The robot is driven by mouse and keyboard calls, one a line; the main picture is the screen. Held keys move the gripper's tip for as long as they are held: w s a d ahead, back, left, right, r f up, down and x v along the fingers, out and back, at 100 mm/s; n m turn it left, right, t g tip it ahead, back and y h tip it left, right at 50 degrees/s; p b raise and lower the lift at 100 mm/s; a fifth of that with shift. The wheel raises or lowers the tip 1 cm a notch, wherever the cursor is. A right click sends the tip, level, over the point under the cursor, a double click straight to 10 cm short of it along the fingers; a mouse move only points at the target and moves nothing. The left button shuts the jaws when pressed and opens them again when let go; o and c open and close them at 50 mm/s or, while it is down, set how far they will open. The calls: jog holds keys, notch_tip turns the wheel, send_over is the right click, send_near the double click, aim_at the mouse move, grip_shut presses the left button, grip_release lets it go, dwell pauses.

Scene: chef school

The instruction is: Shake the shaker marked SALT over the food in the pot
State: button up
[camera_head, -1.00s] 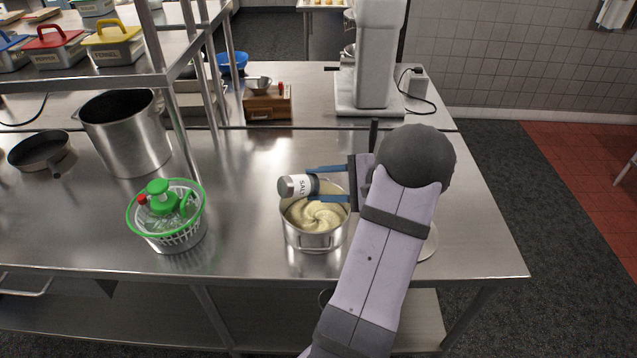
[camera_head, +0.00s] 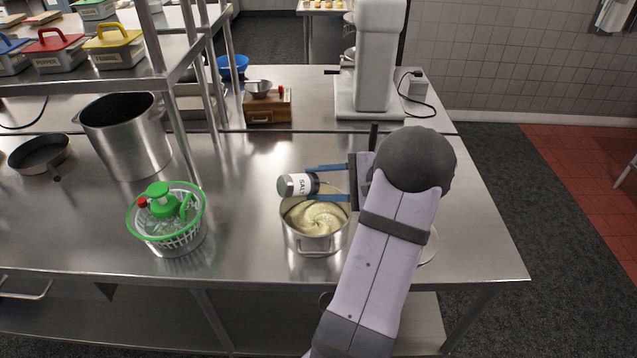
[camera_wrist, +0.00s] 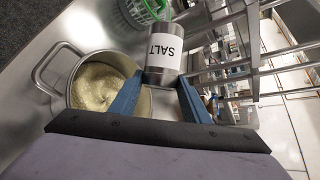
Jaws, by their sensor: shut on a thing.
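The shaker marked SALT (camera_head: 297,185) is a small cylinder with a white label and a metal end. My gripper (camera_head: 326,184) is shut on it and holds it tilted, about on its side, above the pot. In the wrist view the shaker (camera_wrist: 165,48) sits between my blue fingers (camera_wrist: 158,98) and its label reads SALT. The steel pot (camera_head: 315,243) stands on the steel table under the shaker. Pale swirled food (camera_head: 316,215) fills it, and in the wrist view the food (camera_wrist: 96,86) shows dark specks.
A tall steel stockpot (camera_head: 128,145) and a dark pan (camera_head: 40,153) are farther left. A white mixer (camera_head: 372,70) stands behind. The table between basket and pot is clear.

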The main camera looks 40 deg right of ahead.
jog(key=shift+f+b, duration=0.35)
jog(key=shift+f, duration=0.45)
jog(key=shift+r, duration=0.1)
jog(key=shift+r+p, duration=0.95)
jog(key=shift+r, duration=0.6)
notch_tip(320, 180, down, 3)
jog(key=b, duration=0.3)
jog(key=shift+f, duration=0.15)
